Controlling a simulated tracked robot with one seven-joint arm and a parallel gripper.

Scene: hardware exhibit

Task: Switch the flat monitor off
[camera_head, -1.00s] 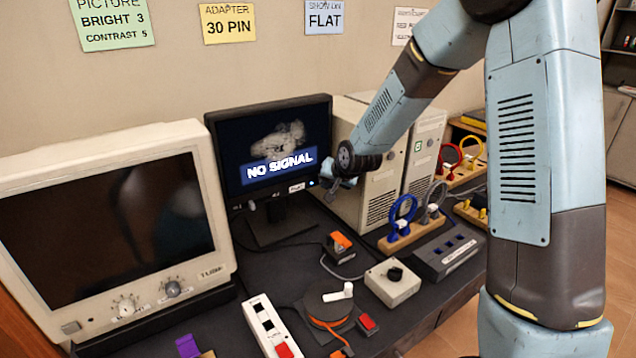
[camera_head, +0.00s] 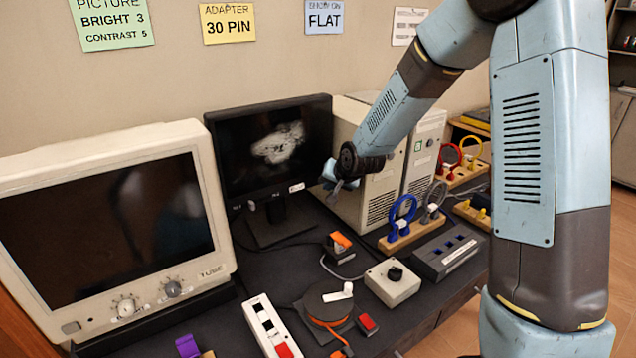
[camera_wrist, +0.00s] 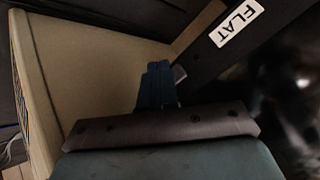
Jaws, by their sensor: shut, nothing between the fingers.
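The flat monitor (camera_head: 272,150) stands on the dark bench in the head view. Its screen is dark, with only a pale reflection and no lit text. A white FLAT label is on its lower right bezel, and the bezel also shows in the wrist view (camera_wrist: 268,55). My gripper (camera_head: 334,186) is at the monitor's lower right corner, seen small and partly dark. In the wrist view its blue fingers (camera_wrist: 157,84) are together and empty, close beside the bezel's edge. The fingers hide the spot at that corner, so I cannot tell whether they touch it.
A beige tube monitor (camera_head: 110,225) stands at the left. Beige computer cases (camera_head: 378,190) stand just behind and right of my gripper.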

